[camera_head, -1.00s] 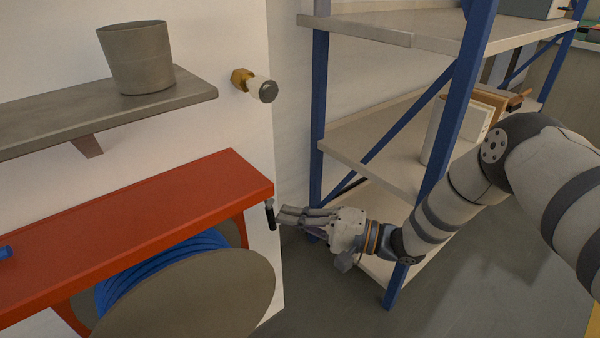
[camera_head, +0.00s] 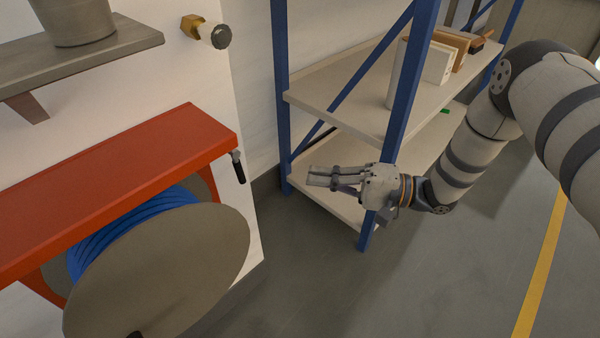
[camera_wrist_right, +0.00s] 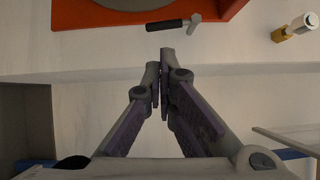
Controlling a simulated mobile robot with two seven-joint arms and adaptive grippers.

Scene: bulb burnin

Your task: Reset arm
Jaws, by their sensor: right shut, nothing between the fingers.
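My right gripper (camera_head: 312,178) is shut and empty. It hangs in the air in front of the blue-posted shelf rack, to the right of the red bench. In the right wrist view its fingertips (camera_wrist_right: 160,62) meet, with nothing between them. A black-handled crank (camera_head: 237,167) sits at the right end of the red bench, apart from the gripper. The crank also shows in the right wrist view (camera_wrist_right: 174,24), beyond the fingertips. My left gripper is not in view.
The red bench (camera_head: 120,180) stands over a reel of blue cable (camera_head: 130,232). A grey pot (camera_head: 75,20) stands on a wall shelf. The rack (camera_head: 340,100) is close behind my gripper. Floor is open at the lower right.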

